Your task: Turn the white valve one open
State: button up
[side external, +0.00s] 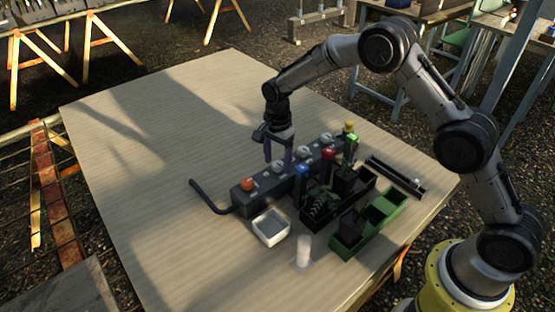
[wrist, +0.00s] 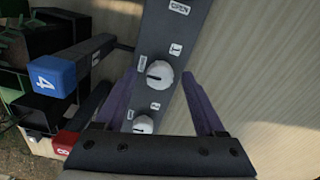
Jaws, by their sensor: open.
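A dark grey valve block (side external: 238,204) runs diagonally across the table, carrying several knobs. A white knob with a dark pointer line (wrist: 159,75) sits between my gripper's fingers in the wrist view; the small label beside it may be a 1. A second white knob (wrist: 143,123) sits lower, nearer the gripper body.
An orange knob (side external: 247,184) and a bent dark pipe (side external: 205,198) are at the block's left end. A blue-capped part marked 4 (wrist: 53,76), black bins, a green bin (side external: 347,242) and a grey-white tray (side external: 271,227) stand in front. The table's left side is clear.

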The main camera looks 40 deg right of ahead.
grip_shut()
dwell(0.4)
jog(key=shift+n, duration=0.4)
jog(key=n, duration=1.3)
jog(key=shift+n, duration=2)
